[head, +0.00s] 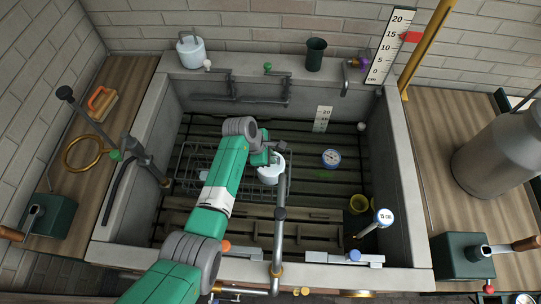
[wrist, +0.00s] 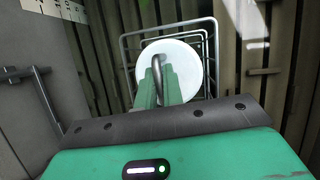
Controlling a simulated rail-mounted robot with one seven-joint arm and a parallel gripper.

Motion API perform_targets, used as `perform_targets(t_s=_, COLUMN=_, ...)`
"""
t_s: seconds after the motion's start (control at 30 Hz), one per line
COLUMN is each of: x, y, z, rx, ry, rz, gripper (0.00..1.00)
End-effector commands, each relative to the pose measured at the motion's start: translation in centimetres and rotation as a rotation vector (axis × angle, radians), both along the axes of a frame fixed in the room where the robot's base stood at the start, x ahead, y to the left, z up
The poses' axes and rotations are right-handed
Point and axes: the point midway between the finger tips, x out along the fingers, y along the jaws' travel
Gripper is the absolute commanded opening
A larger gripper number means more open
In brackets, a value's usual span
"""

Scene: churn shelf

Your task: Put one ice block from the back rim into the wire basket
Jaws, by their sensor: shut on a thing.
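My gripper (head: 268,155) is shut on the handle of a round white ice block (head: 270,174), inside the sink. In the wrist view the fingers (wrist: 158,78) close on the looped handle and the white top (wrist: 188,62) faces me. The wire basket (head: 182,150) lies left of and behind the block in the head view, partly hidden by my arm. In the wrist view the basket's wire rim (wrist: 127,42) shows around and beyond the block. I cannot tell whether the block touches the basket. Another white ice block (head: 190,52) stands on the back rim.
A dark green cup (head: 315,55) stands on the back rim. A vertical pipe (head: 278,235) rises at the sink's front, close to the block. Dark slats floor the sink.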

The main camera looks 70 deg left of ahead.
Motion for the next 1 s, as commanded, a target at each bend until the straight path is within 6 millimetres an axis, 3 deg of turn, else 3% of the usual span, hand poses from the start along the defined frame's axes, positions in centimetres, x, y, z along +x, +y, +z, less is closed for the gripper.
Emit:
perform_targets(t_s=0.27, x=0.07, y=0.08, z=0.17, rx=0.002, ry=-0.002, rz=0.000, gripper=0.00)
perform_targets(t_s=0.3, x=0.07, y=0.08, z=0.17, rx=0.002, ry=-0.002, rz=0.000, gripper=0.13)
perform_targets(t_s=0.4, x=0.05, y=0.07, z=0.15, rx=0.001, ry=-0.002, rz=0.001, gripper=0.32)
perform_targets(t_s=0.63, x=-0.03, y=-0.04, z=-0.06, rx=-0.001, ry=0.000, rz=0.000, gripper=0.36)
perform_targets(t_s=0.77, x=-0.02, y=-0.04, z=-0.04, rx=-0.001, ry=0.000, rz=0.000, gripper=0.60)
perform_targets(t_s=1.0, x=0.00, y=-0.01, z=0.01, rx=0.000, ry=0.000, rz=0.000, gripper=0.60)
